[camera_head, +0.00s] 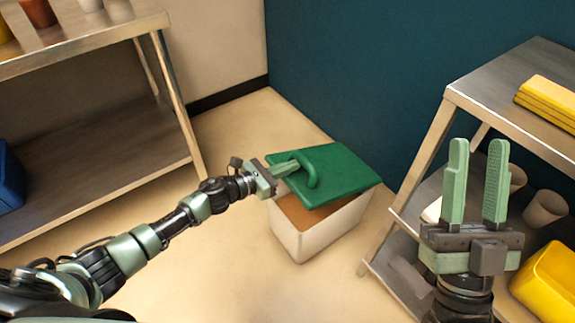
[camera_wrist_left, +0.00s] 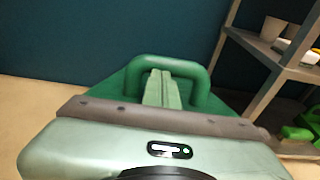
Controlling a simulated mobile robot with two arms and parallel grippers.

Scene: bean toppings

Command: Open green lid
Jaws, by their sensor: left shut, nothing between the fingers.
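The green lid (camera_head: 340,176) sits askew and tilted on the white bin (camera_head: 312,234), its far part raised to the right. A brown inside shows in the gap at the bin's near left. The lid has a green arched handle (camera_head: 311,170). My left gripper (camera_head: 296,161) is at the handle with its fingers shut and nothing between them. In the left wrist view the closed fingers (camera_wrist_left: 162,80) reach in under the handle's arch (camera_wrist_left: 190,65); contact is hard to tell. My right gripper (camera_head: 478,185) is open, empty and upright, away from the bin.
A metal shelf (camera_head: 490,85) stands on the right, with yellow blocks (camera_head: 550,100) on top and cups (camera_head: 545,207) and a yellow container (camera_head: 548,285) below. Another shelf (camera_head: 80,150) stands on the left. The floor (camera_head: 230,270) before the bin is clear.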

